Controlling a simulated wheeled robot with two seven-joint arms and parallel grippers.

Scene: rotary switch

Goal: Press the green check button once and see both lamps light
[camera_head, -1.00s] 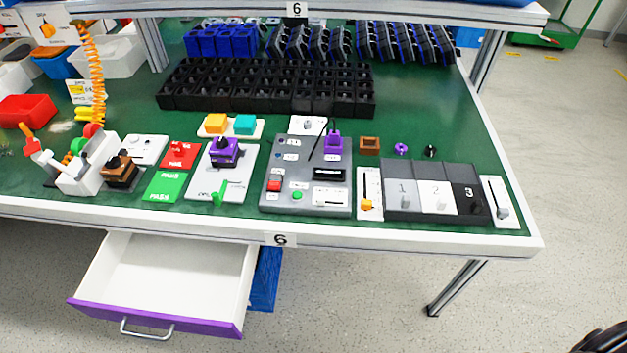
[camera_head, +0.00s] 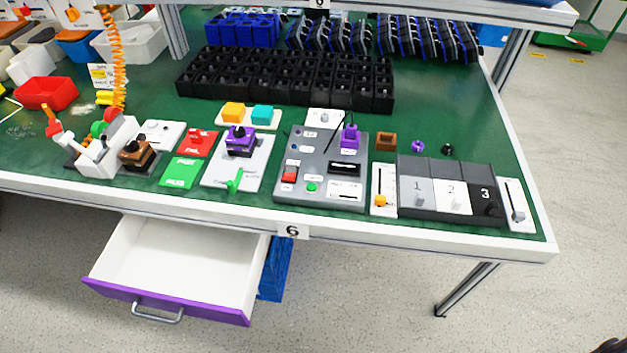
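The green check button (camera_head: 311,187) sits on the front part of the grey test panel (camera_head: 262,190) in the head view, just right of a red switch (camera_head: 289,177). A purple block (camera_head: 350,137) stands on the panel's back right, with a thin black probe or lead beside it. The panel also has a dark display (camera_head: 345,168) and small round dots at its left side, which may be lamps. They are too small to tell whether they are lit. Neither of my grippers shows in the head view.
An open drawer (camera_head: 165,309) with a purple front juts out below the table's front edge. Left of the panel are a white fixture with a purple switch (camera_head: 240,141), red and green mats (camera_head: 180,173). Right is a numbered three-slot tray (camera_head: 448,221). Black bins (camera_head: 285,83) stand behind.

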